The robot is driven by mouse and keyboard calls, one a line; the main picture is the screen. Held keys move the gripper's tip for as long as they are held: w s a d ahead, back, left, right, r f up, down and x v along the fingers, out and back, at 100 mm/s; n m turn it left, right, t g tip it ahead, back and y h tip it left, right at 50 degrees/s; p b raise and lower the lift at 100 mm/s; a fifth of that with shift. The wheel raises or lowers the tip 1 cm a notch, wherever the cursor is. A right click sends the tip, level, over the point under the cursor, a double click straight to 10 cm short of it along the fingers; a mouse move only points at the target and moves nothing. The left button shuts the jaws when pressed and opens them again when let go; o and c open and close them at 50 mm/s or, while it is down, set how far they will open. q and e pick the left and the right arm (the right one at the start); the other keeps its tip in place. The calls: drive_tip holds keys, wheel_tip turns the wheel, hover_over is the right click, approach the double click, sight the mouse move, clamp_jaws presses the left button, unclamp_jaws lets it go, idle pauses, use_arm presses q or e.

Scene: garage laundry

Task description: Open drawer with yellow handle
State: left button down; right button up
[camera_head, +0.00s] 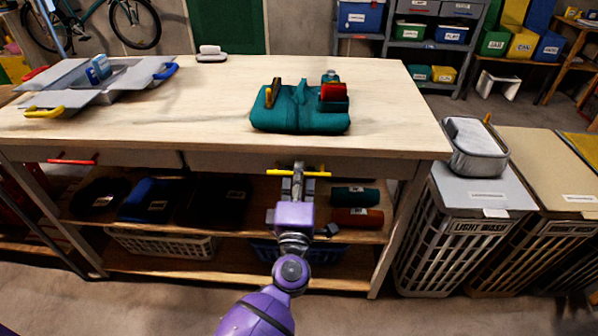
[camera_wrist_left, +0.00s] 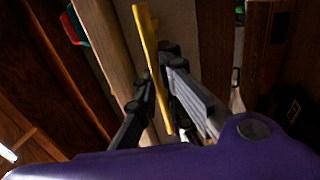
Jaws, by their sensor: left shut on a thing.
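The yellow handle (camera_head: 304,173) is a bar on the front of the right drawer (camera_head: 240,163), under the wooden table top. My left gripper (camera_head: 298,178), on a purple arm, is at the handle with its fingers around the bar. In the left wrist view the yellow handle (camera_wrist_left: 154,65) runs between the two dark fingers of the left gripper (camera_wrist_left: 156,90), which is shut on it. The drawer front looks flush with the table frame. My right gripper is not in view.
A red handle (camera_head: 73,161) marks the left drawer. A teal bag (camera_head: 300,108) and an open grey box (camera_head: 95,85) stand on the table (camera_head: 210,90). Shelves below hold baskets and rolls. Hampers (camera_head: 455,235) stand close at the right. The floor in front is clear.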

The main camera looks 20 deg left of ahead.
use_arm(q)
drive_tip(key=r+p+v, duration=0.1)
drive_tip(key=r+v, duration=0.1)
drive_tip(key=v, duration=1.1)
drive_tip(key=s+r+p+v, duration=0.1)
drive_tip(key=r+v, duration=0.2)
drive_tip(key=v, duration=1)
drive_tip(key=shift+d, duration=0.15)
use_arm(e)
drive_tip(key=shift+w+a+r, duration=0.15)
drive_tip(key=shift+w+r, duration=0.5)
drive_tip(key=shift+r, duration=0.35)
use_arm(q)
drive_tip(key=c, duration=1.8)
unclamp_jaws()
drive_tip(key=shift+c, duration=0.2)
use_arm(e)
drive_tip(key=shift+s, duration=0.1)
use_arm(q)
drive_tip(key=v, duration=0.7)
drive_tip(key=shift+s, duration=0.25)
